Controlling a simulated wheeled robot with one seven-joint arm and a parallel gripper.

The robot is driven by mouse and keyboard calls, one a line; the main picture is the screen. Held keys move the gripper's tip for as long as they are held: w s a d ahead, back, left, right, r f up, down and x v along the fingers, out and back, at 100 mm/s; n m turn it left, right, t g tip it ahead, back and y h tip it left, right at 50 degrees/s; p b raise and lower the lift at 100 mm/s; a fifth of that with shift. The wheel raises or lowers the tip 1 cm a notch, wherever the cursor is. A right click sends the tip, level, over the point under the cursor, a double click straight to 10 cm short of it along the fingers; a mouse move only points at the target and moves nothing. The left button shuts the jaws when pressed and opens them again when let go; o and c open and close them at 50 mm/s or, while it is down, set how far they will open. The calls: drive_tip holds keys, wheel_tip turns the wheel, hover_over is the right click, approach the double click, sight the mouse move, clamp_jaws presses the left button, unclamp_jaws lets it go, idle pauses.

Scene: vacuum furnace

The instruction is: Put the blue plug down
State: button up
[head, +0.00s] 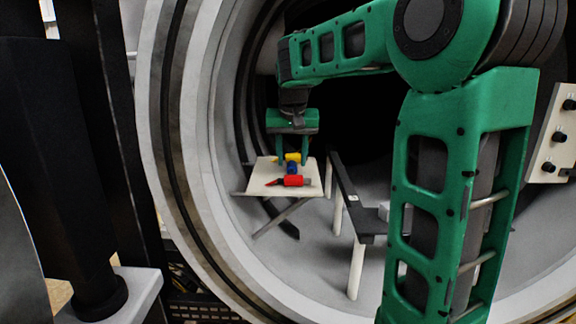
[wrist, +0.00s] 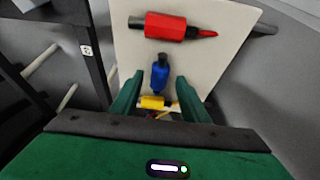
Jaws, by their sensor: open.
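The blue plug (wrist: 160,73) lies on a pale board (wrist: 215,50), between the red plug and the yellow plug. It also shows in the head view (head: 292,168), partly hidden among its neighbours. My gripper (wrist: 160,76) is open, its two fingers on either side of the blue plug with a gap at each side. In the head view my gripper (head: 292,164) points down at the board. Whether the fingertips touch the board cannot be told.
The red plug (wrist: 170,26) lies towards the board's far end in the wrist view. The yellow plug (wrist: 153,102) lies close to my gripper's palm. A dark rail (head: 346,190) stands right of the board. The round furnace rim (head: 190,150) surrounds the space.

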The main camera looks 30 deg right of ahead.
drive_tip(key=v, duration=0.9)
drive_tip(key=shift+r, duration=0.2)
drive_tip(key=s+a+f+g+y, duration=0.1)
drive_tip(key=s+f, duration=1.1)
drive_tip(key=s, duration=0.4)
drive_tip(key=s+a+f+g+y, duration=0.1)
drive_tip(key=s+f+g, duration=0.1)
drive_tip(key=s+f, duration=1)
drive_tip(key=s, duration=0.3)
drive_tip(key=shift+s+f+g+y, duration=0.3)
drive_tip(key=shift+s, duration=0.05)
drive_tip(key=shift+w+f, duration=0.2)
drive_tip(key=shift+w, duration=0.35)
